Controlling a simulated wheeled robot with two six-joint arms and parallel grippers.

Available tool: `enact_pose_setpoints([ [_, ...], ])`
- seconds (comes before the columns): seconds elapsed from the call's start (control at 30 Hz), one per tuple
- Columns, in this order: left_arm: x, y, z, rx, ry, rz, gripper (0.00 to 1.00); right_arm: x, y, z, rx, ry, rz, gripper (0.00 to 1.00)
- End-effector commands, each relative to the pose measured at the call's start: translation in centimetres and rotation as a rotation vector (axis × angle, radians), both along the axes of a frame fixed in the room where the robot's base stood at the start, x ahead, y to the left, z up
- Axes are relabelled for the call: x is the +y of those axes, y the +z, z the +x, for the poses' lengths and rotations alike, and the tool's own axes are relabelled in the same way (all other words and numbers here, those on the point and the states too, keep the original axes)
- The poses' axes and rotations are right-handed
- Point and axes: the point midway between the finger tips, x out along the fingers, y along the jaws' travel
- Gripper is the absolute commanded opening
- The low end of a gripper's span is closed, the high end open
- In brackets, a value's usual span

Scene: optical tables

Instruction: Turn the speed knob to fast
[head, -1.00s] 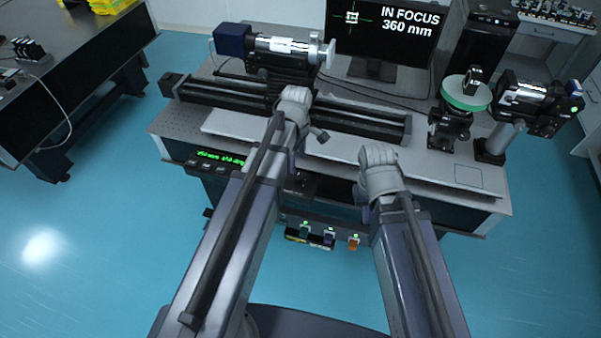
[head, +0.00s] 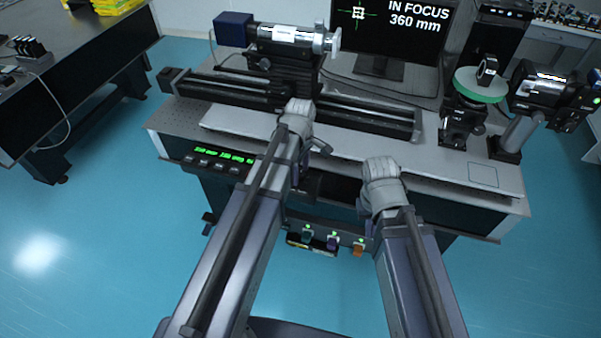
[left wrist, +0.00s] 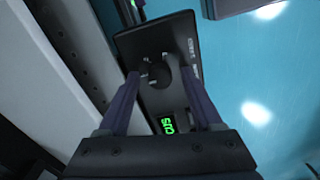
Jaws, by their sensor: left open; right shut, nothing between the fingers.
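The dark round speed knob (left wrist: 166,72) sits on a black control box with small white markings in the left wrist view. My left gripper (left wrist: 159,80) is open, with one finger on each side of the knob. I cannot tell whether the fingers touch it. A green display (left wrist: 167,125) glows on the box between the fingers. In the head view my left forearm hides the knob and gripper at the table's front edge. My right gripper (head: 364,207) is mostly hidden by its wrist, in front of the table's front edge, and holds nothing visible.
A black panel with green displays (head: 222,155) runs along the table's front left. A rail (head: 350,121) carries an optical tube (head: 285,34). A monitor (head: 390,30) reads IN FOCUS 360 mm. Small coloured switches (head: 332,242) hang low in front. A green disc (head: 480,85) stands right.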

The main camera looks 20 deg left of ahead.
Motion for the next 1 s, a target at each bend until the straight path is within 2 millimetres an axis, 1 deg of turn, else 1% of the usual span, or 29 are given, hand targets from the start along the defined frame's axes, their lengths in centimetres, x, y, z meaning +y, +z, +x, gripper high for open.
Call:
enact_pose_setpoints([
  [0.07, 0.00, 0.04, 0.00, 0.000, 0.000, 0.000, 0.67, 0.00, 0.04, 0.00, 0.000, 0.000, 0.000, 0.00],
  [0.6, 0.00, 0.04, -0.01, 0.000, 0.000, 0.000, 0.06, 0.00, 0.04, 0.00, 0.000, 0.000, 0.000, 0.00],
  [0.67, 0.00, 0.03, -0.01, 0.000, 0.000, 0.000, 0.00, 0.00, 0.03, 0.00, 0.000, 0.000, 0.000, 0.00],
  [1.0, 0.00, 0.03, -0.01, 0.000, -0.011, 0.000, 0.00, 0.00, 0.03, 0.00, 0.000, 0.000, 0.000, 0.00],
])
